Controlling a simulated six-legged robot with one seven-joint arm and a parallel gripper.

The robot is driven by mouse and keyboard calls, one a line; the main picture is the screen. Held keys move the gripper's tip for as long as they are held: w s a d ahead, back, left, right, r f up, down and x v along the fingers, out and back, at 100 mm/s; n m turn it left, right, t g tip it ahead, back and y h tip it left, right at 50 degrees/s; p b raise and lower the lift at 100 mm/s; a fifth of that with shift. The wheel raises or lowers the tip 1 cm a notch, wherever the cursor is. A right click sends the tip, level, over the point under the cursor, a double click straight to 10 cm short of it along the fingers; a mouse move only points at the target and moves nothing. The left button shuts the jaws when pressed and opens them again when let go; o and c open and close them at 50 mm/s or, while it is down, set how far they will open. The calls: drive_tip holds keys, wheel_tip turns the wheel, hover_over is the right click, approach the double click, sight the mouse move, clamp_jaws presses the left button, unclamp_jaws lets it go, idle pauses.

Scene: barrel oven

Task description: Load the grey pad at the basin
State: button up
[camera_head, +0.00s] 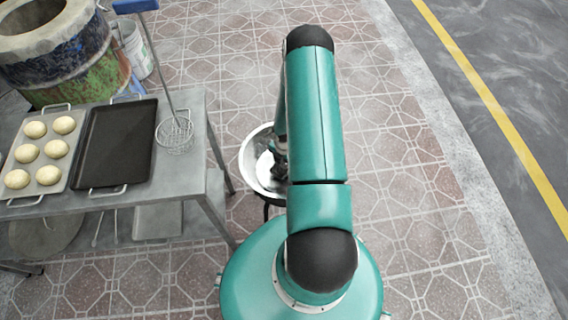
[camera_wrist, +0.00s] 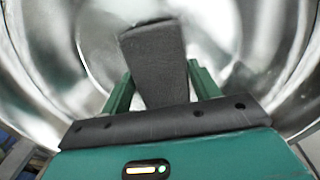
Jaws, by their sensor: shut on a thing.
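The grey pad (camera_wrist: 158,70) is a dark grey block that shows between the fingers in the wrist view. My gripper (camera_wrist: 161,82) is shut on the pad, with one green finger on each side of it. The basin (camera_head: 247,165) is a shiny metal bowl left of my arm in the head view. Its curved inner wall (camera_wrist: 240,35) fills most of the wrist view around the pad. The gripper end is inside or just over the bowl. My arm hides the basin's right side. I cannot tell whether the pad touches the bowl.
A metal table (camera_head: 190,178) stands at the left with a tray of dough balls (camera_head: 45,150), a dark empty tray (camera_head: 115,143) and a blue-handled wire skimmer (camera_head: 174,136). A barrel oven (camera_head: 75,60) and a white bucket (camera_head: 136,50) stand behind. Tiled floor at the right is clear.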

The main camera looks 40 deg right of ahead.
sight(284, 163)
drive_tip(key=shift+r, duration=2.75)
